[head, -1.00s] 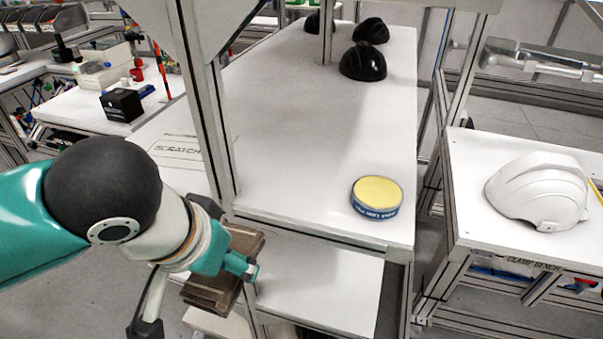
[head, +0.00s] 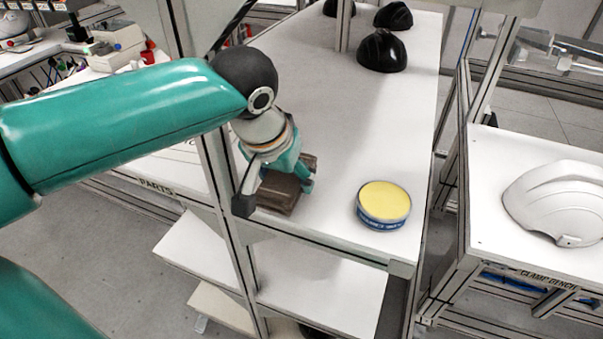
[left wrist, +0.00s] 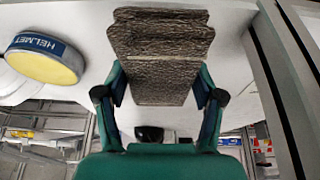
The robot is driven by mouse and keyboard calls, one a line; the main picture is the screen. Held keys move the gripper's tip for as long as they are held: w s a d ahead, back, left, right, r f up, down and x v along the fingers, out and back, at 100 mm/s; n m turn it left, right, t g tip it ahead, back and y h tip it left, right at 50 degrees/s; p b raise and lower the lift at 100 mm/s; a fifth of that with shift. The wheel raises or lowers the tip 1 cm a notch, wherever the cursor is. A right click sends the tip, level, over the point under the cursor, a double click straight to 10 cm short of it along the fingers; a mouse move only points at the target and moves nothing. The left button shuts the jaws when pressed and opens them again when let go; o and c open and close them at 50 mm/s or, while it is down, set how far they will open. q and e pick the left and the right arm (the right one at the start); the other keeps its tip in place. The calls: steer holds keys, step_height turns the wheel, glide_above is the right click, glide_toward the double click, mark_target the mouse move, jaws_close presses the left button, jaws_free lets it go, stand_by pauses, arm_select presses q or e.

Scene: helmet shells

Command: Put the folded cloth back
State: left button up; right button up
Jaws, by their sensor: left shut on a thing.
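The folded cloth (head: 279,192) is a brown, textured, layered bundle. My left gripper (head: 304,180) is shut on it, over the near left part of the white bench top (head: 335,224). In the left wrist view the cloth (left wrist: 160,50) lies between the two fingers of my left gripper (left wrist: 160,95), which press on its sides. I cannot tell whether the cloth touches the bench top. My right gripper is not in view.
A round tin with a yellow top (head: 384,205) stands right of the cloth, with bare bench between. A frame post (head: 222,185) rises close on the left. Black helmet shells (head: 382,52) sit at the back. A white shell (head: 560,202) lies on the clamp bench.

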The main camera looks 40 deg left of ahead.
arm_select(q)
steer(key=w, duration=0.2)
steer(key=w+a, duration=0.1)
steer(key=shift+w+p, duration=0.3)
steer(key=shift+w, duration=0.1)
steer(key=shift+w+f, duration=0.2)
steer(key=shift+f, duration=1.6)
steer(key=shift+f+b, duration=0.15)
steer(key=shift+b, duration=0.15)
steer(key=o, duration=1)
